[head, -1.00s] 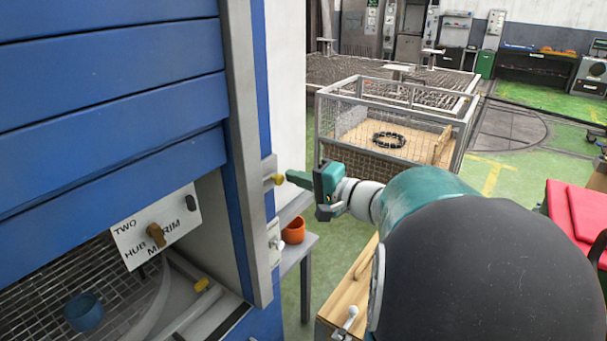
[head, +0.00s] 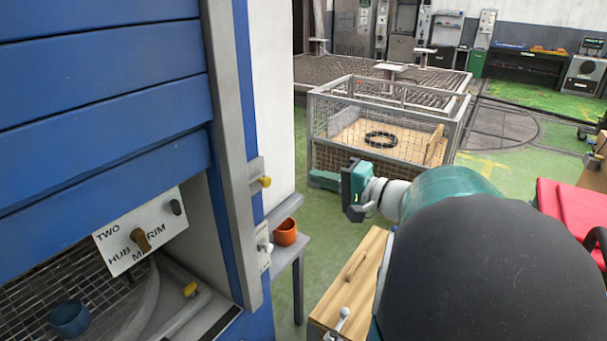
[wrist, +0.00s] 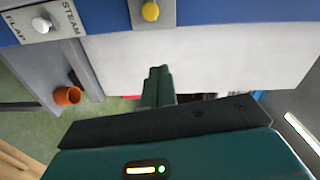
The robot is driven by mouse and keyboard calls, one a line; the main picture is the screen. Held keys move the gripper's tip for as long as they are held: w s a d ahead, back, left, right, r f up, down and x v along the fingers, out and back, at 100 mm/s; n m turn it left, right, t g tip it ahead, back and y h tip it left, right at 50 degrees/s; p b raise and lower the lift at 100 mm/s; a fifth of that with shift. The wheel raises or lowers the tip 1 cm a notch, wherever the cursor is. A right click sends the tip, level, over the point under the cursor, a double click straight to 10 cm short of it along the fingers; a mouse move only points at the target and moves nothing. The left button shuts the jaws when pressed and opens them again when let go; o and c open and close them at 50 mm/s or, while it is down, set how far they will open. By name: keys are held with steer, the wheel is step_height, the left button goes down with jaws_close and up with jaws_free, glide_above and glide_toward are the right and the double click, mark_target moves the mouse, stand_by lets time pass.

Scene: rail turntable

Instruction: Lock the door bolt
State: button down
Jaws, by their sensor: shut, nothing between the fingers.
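A yellow knob (head: 265,182) sticks out of a small grey bracket on the grey upright (head: 228,150) beside the blue slatted door (head: 100,80). It looks like the bolt's knob, but I cannot tell how far the bolt is thrown. The knob also shows at the top of the wrist view (wrist: 150,12). My gripper (head: 318,180) is shut and empty, to the right of the knob and clearly apart from it. In the wrist view its closed fingers (wrist: 158,72) point towards the white wall, below the knob.
A white plate with a white knob (head: 263,247) sits below the bracket. An orange cup (head: 285,232) stands on a grey side table. Below the door's lower edge is an opening with a blue cup (head: 70,318) and a labelled plate (head: 140,232). A mesh crate (head: 390,135) stands behind.

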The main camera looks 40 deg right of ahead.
steer(key=shift+v, duration=2.15)
steer(key=shift+a, duration=0.15)
steer(key=a+f+n+g+y, duration=0.15)
steer(key=a+g, duration=0.25)
steer(key=a, duration=0.4)
steer(key=a+f+n+g+y, duration=0.1)
steer(key=a+f+n+g, duration=0.2)
steer(key=a, duration=0.5)
steer(key=s+a+f+n+g+h, duration=0.4)
steer(key=s+a+n+h, duration=0.4)
steer(key=a, duration=0.2)
